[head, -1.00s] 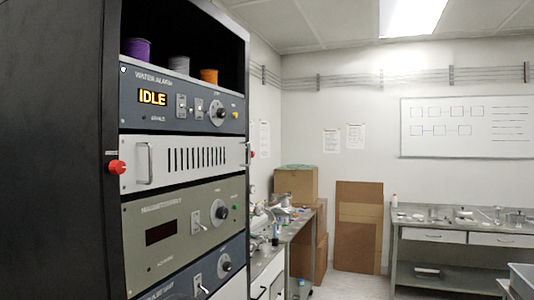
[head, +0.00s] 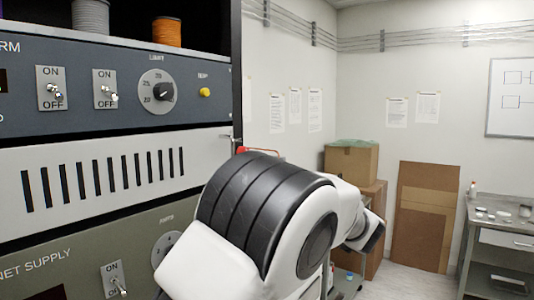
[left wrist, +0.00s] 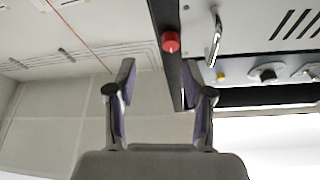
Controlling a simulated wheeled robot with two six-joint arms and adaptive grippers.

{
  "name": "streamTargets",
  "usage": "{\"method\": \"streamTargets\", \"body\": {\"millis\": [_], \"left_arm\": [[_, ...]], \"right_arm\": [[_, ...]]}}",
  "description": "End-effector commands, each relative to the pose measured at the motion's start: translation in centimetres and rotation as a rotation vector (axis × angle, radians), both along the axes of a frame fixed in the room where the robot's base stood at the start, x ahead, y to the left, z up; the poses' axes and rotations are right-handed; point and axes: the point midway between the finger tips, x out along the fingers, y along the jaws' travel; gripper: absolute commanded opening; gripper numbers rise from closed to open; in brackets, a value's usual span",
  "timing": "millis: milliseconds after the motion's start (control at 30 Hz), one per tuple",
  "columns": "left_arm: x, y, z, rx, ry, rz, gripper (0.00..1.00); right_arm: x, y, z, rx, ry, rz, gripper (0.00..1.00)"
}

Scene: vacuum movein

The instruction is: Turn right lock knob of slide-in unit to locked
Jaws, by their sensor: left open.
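The slide-in unit (head: 110,170) is the white slotted panel in the rack, between two instrument panels. In the left wrist view, which looks upside down, its right lock knob (left wrist: 170,42) is red and round, beside the metal handle (left wrist: 214,40). My open left gripper (left wrist: 160,98) has its two fingers apart with nothing between them. The knob lies ahead of the fingertips, apart from them. I cannot tell the knob's turn position. In the head view my arm covers the lower right of the rack, and the gripper itself is not seen. My right gripper is in neither current view.
A blue-grey panel (head: 120,85) with switches and a dial sits above the unit. A grey-green panel (head: 60,245) sits below. Cardboard boxes (head: 350,163) and a side table (head: 515,238) stand right of the rack.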

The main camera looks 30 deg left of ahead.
Motion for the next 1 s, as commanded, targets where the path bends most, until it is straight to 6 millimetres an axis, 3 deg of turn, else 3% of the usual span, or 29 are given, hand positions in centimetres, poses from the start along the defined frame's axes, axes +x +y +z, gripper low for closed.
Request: {"method": "streamTargets", "body": {"millis": [333,633,667,800,1000], "left_arm": [[1.0,5.7,2.6,-0.001,0.004,0.000,0.51],[1.1,6.4,2.5,0.001,0.002,-0.004,0.51],[1.1,6.4,2.5,0.001,0.002,-0.004,0.48],[1.1,6.4,2.5,0.001,0.002,-0.004,0.00],[1.1,6.4,2.5,0.001,0.001,-0.004,0.00]], "right_arm": [[0.0,0.0,3.6,0.000,0.000,0.000,0.40],[0.0,0.0,3.6,0.000,0.000,0.000,0.40],[0.0,0.0,3.6,0.000,0.000,0.000,0.40],[0.0,0.0,3.6,0.000,0.000,0.000,0.40],[0.0,0.0,3.6,0.000,0.000,0.000,0.40]]}}
